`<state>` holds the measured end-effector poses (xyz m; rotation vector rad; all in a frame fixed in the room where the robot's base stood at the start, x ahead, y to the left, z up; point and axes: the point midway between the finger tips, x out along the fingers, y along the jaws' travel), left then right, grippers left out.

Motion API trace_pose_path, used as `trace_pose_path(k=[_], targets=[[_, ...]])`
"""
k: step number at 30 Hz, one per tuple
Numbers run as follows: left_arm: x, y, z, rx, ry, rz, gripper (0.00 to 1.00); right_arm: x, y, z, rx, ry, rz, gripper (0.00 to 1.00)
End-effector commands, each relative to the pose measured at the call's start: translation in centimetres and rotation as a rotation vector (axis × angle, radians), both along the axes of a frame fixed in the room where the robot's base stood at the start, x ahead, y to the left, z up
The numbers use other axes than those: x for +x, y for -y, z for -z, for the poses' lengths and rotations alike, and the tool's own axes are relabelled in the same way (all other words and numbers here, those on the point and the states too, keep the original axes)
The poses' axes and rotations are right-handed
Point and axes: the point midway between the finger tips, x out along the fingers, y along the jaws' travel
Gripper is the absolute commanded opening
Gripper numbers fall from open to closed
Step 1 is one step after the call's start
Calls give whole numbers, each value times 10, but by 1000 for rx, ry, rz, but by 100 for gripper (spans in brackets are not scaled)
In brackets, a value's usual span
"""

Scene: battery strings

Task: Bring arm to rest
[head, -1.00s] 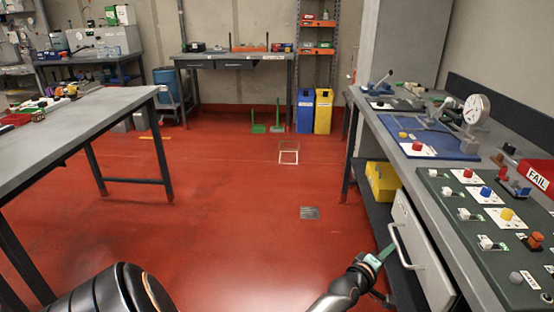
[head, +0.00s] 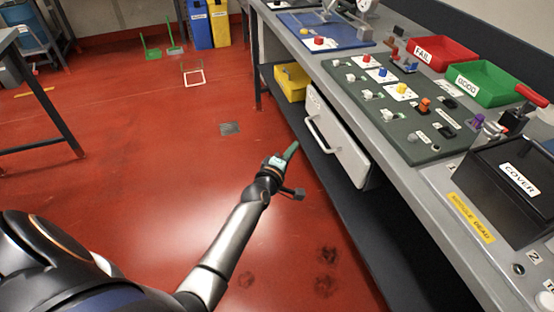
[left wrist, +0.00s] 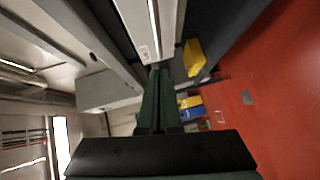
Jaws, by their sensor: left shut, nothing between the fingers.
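My left gripper (head: 290,151) has green fingers and is at the end of my left arm, which reaches up from the lower left in the head view. It hangs over the red floor, just left of the white drawer front under the right-hand workbench, below the bench top. In the left wrist view the two green fingers (left wrist: 158,98) lie together, shut with nothing between them. They point toward the drawer unit and the space under the bench. My right gripper is in neither view.
The workbench (head: 385,180) on the right carries a dark board of colored parts, a red bin (head: 445,52), a green bin (head: 487,82) and a black cover box (head: 520,185). The drawer (head: 338,140) has a protruding handle. A yellow bin (head: 291,82) sits on the lower shelf. The floor (head: 130,160) leftward is clear.

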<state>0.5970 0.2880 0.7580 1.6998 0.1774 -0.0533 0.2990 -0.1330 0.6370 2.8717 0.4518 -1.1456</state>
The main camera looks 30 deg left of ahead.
Motion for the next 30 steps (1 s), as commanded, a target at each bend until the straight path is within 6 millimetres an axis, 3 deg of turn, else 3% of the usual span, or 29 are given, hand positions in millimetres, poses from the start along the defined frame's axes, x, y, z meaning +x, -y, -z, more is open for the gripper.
trace_pose_path(k=[3,9,20,23,26,30], targets=[[-25,2,-5,0,-1,-1,0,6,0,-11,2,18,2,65],[-54,4,-8,1,-1,-1,0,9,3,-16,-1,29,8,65],[-67,5,-10,1,0,-1,0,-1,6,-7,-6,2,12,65],[-74,9,-9,51,-25,21,0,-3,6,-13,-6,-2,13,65],[-99,25,-5,223,-105,104,0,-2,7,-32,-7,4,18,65],[-164,61,8,619,-260,331,0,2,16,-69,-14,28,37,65]])
